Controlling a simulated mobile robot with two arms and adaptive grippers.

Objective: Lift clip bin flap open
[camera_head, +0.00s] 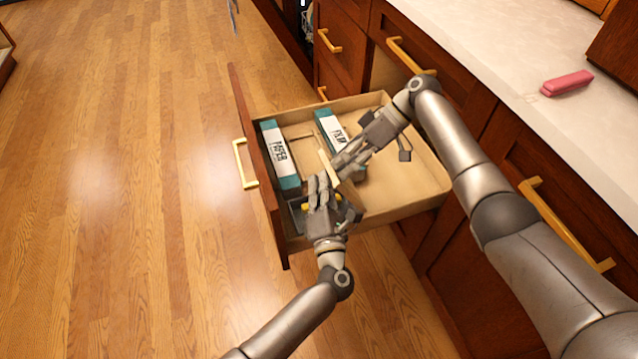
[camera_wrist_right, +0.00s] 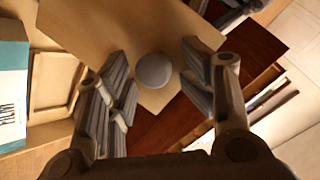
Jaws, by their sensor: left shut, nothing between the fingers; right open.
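A pale wooden flap (camera_head: 327,165) shows as a narrow tilted strip in the open drawer, between my two grippers. In the right wrist view it is a beige panel (camera_wrist_right: 110,35) with a round grey knob (camera_wrist_right: 154,70). My right gripper (camera_head: 344,166) is open above it. In the wrist view its fingers (camera_wrist_right: 160,88) stand either side of the knob, and I see no clear contact. My left gripper (camera_head: 319,183) is shut and empty at the drawer's near end, over a compartment with small yellow bits (camera_head: 305,207). The grippers hide much of the bin, and I cannot tell the flap's exact angle.
The drawer (camera_head: 405,200) holds a box marked PAPER (camera_head: 280,155) and a FILM box (camera_head: 330,127). The drawer front has a yellow handle (camera_head: 241,165). A pink object (camera_head: 567,83) lies on the counter (camera_head: 500,45). The floor at left is clear.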

